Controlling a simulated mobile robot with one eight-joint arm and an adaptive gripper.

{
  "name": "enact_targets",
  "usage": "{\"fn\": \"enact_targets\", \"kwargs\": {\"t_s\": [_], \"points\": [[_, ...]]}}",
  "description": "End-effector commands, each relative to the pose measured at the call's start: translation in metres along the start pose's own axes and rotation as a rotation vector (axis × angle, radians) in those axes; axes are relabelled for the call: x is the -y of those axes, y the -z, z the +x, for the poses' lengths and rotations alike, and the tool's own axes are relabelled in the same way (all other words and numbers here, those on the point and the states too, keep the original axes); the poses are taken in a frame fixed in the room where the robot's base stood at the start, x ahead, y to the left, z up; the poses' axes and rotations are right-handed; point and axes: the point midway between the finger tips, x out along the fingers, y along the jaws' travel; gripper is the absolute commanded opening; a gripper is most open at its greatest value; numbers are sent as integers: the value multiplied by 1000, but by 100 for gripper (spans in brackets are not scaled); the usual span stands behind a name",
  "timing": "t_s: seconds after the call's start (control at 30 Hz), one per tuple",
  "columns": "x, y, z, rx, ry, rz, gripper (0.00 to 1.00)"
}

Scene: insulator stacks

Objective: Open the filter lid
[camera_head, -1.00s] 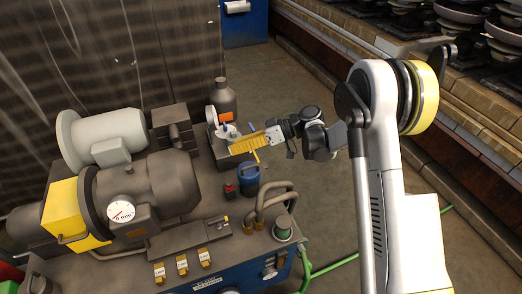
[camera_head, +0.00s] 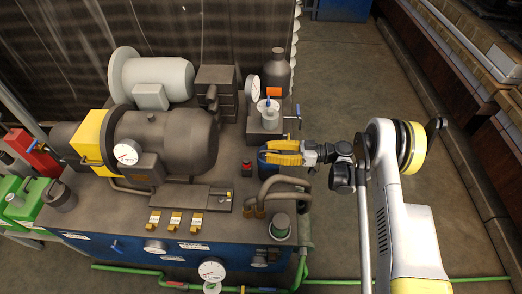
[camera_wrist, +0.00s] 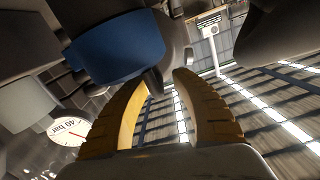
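The filter appears to be the dark canister with a blue band (camera_head: 263,167) on the bench, right of the big motor. My gripper (camera_head: 267,153) is at its upper part from the right, its yellow fingers covering much of it. In the wrist view the blue part (camera_wrist: 118,47) lies above and left of my gripper (camera_wrist: 165,80). The two fingers are apart. A dark projecting piece (camera_wrist: 155,80) shows near the fingertips; I cannot tell whether they touch it. The lid looks closed, though the fingers partly hide it.
The large dark motor (camera_head: 175,140) stands left. Bent pipes (camera_head: 283,190) rise just in front of the filter. A block with a clear cup (camera_head: 268,108) and a dark bottle (camera_head: 277,72) stand behind. The floor to the right (camera_head: 345,85) is clear.

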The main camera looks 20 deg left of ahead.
Motion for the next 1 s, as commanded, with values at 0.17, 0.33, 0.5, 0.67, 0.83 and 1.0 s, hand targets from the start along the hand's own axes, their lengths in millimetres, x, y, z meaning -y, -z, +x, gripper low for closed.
{"fn": "enact_targets", "kwargs": {"t_s": [0.17, 0.33, 0.5, 0.67, 0.83, 1.0], "points": [[0, -1, 25, 0, 0, 0, 32], [0, 0, 34, 1, -1, 1, 32], [0, 0, 34, 1, -1, 1, 32], [0, 0, 34, 0, -1, 1, 4], [0, 0, 34, 1, -1, 1, 0], [0, 0, 34, 1, 0, 2, 0]]}}
